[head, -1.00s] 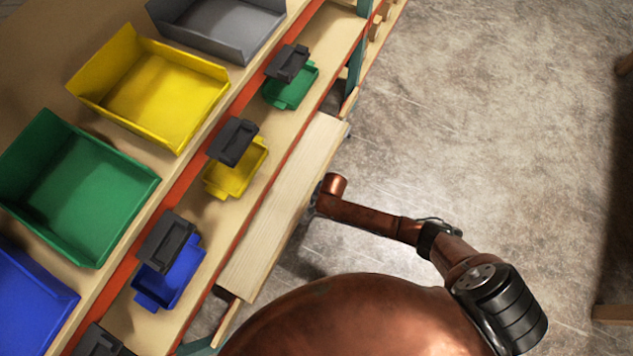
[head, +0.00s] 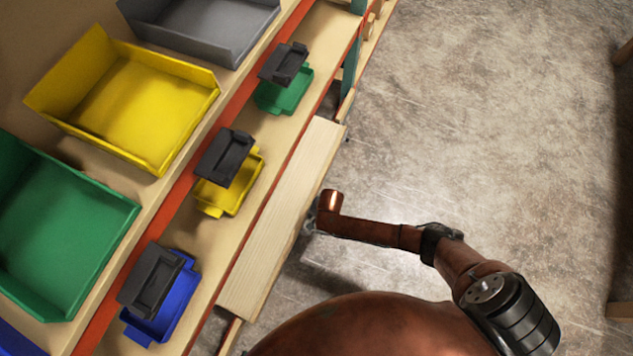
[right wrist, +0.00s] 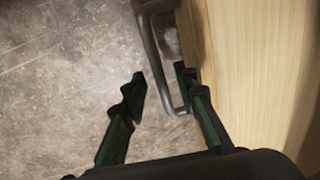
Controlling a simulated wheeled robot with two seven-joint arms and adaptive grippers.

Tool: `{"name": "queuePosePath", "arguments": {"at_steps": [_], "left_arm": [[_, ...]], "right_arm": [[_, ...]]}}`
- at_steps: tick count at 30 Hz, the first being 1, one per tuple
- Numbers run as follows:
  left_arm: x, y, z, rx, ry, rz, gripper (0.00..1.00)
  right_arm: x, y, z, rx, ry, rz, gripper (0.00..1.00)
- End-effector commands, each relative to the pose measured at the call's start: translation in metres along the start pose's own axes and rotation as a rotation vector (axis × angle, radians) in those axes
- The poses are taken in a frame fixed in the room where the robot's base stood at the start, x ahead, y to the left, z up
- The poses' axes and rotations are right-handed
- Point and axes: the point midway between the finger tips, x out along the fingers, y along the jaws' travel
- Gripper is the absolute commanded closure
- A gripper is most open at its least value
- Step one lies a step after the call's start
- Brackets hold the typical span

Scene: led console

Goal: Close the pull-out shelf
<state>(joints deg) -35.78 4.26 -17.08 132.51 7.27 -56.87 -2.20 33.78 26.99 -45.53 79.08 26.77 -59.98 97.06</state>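The pull-out shelf (head: 285,215) is a pale wooden board. In the head view it sticks out to the right from under the console's orange-edged ledge. Its wooden face also fills the right of the right wrist view (right wrist: 260,60). A grey metal handle (right wrist: 155,57) is on its outer edge. My right gripper (right wrist: 160,80) is open at the handle, one finger on each side of the bar. The right finger is between bar and shelf edge; contact cannot be told. In the head view my wrist hides most of this gripper. My left gripper is not in view.
The console carries a large yellow bin (head: 135,95), a green bin (head: 65,225) and a grey bin (head: 210,30). Small green (head: 285,93), yellow (head: 230,190) and blue (head: 165,310) trays with dark bins sit on the lower ledge. Bare concrete floor (head: 480,120) lies to the right.

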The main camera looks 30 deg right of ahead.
Motion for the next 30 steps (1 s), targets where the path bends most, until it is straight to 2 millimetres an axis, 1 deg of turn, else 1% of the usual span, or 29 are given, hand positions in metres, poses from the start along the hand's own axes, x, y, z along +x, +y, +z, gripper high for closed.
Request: {"name": "queuePosePath", "arguments": {"at_steps": [3,4,15,30], "left_arm": [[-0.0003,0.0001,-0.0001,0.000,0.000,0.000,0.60],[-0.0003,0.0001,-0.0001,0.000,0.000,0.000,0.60],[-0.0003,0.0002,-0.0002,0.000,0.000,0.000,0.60],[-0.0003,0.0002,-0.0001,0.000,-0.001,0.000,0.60]], "right_arm": [[-0.0005,-0.0003,-0.0002,0.000,0.000,0.000,0.73],[-0.0004,-0.0002,-0.0002,0.000,0.000,0.000,0.74],[-0.0003,0.0000,0.0001,0.000,0.000,0.000,1.00],[-0.0001,0.0003,0.0003,0.000,-0.001,0.000,1.00]]}}
